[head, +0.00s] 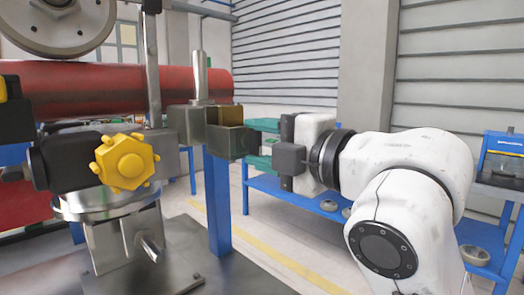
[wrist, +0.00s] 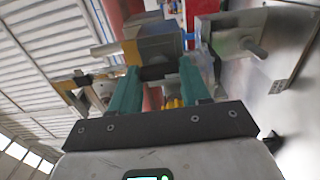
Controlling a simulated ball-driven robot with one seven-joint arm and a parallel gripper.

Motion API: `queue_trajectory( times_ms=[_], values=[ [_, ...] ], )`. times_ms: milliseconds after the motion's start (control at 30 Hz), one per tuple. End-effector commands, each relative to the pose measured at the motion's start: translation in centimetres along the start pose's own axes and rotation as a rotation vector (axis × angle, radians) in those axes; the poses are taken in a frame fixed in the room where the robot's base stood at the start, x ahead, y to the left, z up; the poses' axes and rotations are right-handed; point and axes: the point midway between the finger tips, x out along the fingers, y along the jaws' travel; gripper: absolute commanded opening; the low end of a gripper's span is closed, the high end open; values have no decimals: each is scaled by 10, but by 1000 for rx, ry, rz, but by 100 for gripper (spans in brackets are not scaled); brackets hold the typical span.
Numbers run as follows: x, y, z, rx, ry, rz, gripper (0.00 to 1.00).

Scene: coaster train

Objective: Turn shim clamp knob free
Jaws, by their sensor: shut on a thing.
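My gripper (head: 256,138) reaches in from the right at the open-sided metal bracket (head: 225,132) beside the machine's post. Its teal fingers show in the wrist view (wrist: 158,80), closed on a small dark part (wrist: 157,72) below a grey and yellowish block (wrist: 155,46). I cannot tell for sure that this dark part is the shim clamp knob; in the head view the bracket hides the grip. A large yellow lobed knob (head: 123,162) sits on a black housing at left, apart from my gripper.
A blue post (head: 218,203) stands below the bracket, close to my gripper. A red tube (head: 105,88) and a grey wheel (head: 58,22) are at left. A blue bench (head: 290,195) is behind my arm. Bare floor shows between post and bench.

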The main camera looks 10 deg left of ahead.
Motion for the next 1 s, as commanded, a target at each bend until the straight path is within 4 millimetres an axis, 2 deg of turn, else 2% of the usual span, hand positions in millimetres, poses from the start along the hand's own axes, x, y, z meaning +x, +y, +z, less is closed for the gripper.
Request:
queue_trajectory(
  times_ms=[533, 567, 800, 1000],
  values=[
    [1, -3, -1, -22, 4, -6, 16],
    [1, -3, -1, -22, 4, -6, 49],
    [0, -2, -1, -23, 3, -4, 72],
    [0, -1, 0, -23, 2, -2, 72]
  ],
)
